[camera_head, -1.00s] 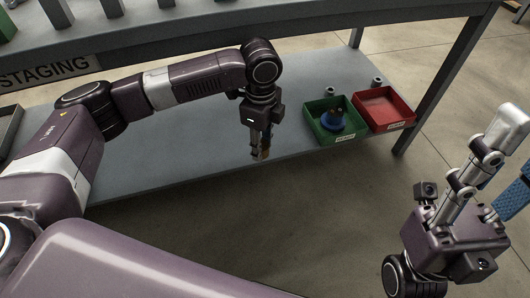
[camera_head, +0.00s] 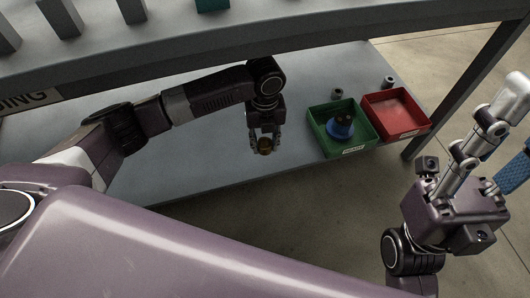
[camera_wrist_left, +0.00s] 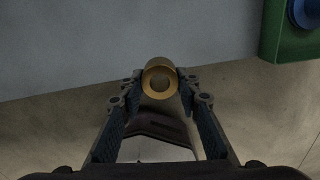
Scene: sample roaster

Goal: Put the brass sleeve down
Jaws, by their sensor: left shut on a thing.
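The brass sleeve (camera_head: 265,151) is a short gold-coloured ring. My left gripper (camera_head: 265,147) points down and is shut on it. In the left wrist view, the sleeve (camera_wrist_left: 159,82) sits between the two fingertips, its round open end facing the camera. In the head view it appears over the grey lower shelf (camera_head: 205,165), near the front edge. I cannot tell whether it touches the shelf. My right gripper (camera_head: 512,135) is at the right, fingers apart and pointing up, partly cut off by the frame.
A green bin (camera_head: 365,144) with a blue object (camera_head: 340,130) inside stands right of the left gripper. A red bin (camera_head: 395,112) beside it looks empty. Two small grey cylinders (camera_head: 337,93) (camera_head: 389,82) stand behind the bins. The upper shelf (camera_head: 200,55) overhangs the back.

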